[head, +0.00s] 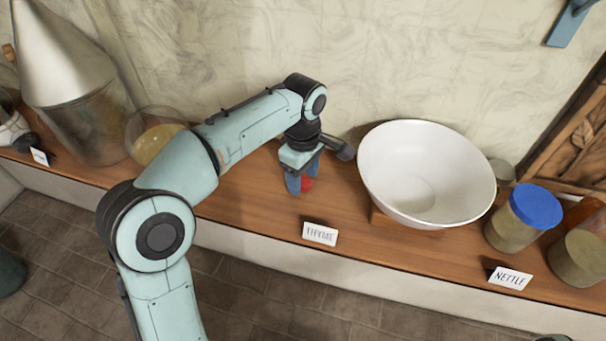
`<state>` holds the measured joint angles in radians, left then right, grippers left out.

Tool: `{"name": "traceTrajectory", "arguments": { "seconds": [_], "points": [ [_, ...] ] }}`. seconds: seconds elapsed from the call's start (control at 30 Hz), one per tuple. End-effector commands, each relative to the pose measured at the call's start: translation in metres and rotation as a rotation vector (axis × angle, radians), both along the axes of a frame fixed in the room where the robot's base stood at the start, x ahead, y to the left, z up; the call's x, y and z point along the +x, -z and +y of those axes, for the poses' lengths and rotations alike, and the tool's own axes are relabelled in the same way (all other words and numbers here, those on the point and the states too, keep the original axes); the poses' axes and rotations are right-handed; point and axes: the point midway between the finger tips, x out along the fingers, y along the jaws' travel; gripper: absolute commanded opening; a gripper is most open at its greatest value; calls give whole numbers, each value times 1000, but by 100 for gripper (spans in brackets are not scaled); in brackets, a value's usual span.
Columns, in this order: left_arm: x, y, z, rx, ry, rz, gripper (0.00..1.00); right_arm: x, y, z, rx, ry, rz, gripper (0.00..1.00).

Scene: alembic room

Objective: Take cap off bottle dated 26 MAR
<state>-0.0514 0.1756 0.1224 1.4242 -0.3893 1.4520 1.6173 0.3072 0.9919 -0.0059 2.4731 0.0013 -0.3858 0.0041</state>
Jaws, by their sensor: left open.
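My left gripper (302,185) points down over the wooden shelf (265,205), left of the white bowl. Its blue fingers are apart, with a small red thing (307,183) showing between or just behind them. The fingers hide most of the red thing, and I cannot tell whether it is a cap or whether they touch it. No label reading 26 MAR can be read in the head view. A jar with a blue lid (536,206) stands at the right, its lid on. My right gripper is not in view.
A large white bowl (380,165) sits on a wooden block right of the gripper. A hard-to-read card (320,234) and a NETTLE card (509,278) stand at the front edge. A brown jar (578,258) is far right. Glass vessels with a metal cone (65,55) stand left.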

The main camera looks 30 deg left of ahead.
Motion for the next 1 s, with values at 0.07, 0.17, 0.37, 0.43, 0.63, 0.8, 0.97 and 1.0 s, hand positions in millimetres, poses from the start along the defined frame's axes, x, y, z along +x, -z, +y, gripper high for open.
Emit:
{"name": "traceTrajectory", "arguments": {
  "seconds": [0.07,0.17,0.37,0.43,0.63,0.8,0.97,1.0],
  "points": [
    [1,-12,0,-1,0,-4,57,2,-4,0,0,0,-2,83],
    [1,-32,0,-1,1,-7,57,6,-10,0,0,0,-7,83],
    [2,-78,0,-1,1,-7,57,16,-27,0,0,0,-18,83],
    [2,-91,0,-1,1,-7,57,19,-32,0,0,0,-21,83],
    [1,-115,0,0,1,-4,57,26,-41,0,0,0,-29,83],
    [0,-119,0,1,1,0,57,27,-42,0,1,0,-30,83],
    [0,-119,0,0,1,0,57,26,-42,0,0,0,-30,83],
    [0,-119,0,0,0,0,57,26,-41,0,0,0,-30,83]
  ]
}}
